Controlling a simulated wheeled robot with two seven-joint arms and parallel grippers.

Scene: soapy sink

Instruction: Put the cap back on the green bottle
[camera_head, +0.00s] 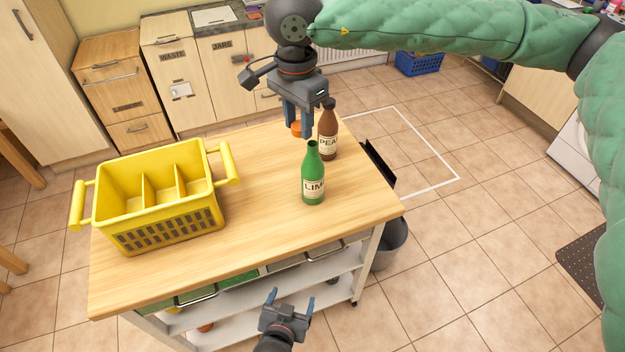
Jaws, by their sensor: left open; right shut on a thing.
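The green bottle (313,180) stands upright near the right end of the wooden table top, with a label reading "LIM". Its narrow neck points up and I see no cap on it. My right gripper (298,127) hangs above the table, behind and slightly left of the bottle's neck. It is shut on a small orange cap (296,129), which is partly hidden by the fingers and apart from the bottle. My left gripper (288,294) is open and empty, low in front of the table's front edge.
A brown bottle (327,138) with a dark top stands upright close behind the green one, near my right gripper. A yellow divided basket (160,230) with two handles sits on the left of the table (255,215). The table's middle is clear.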

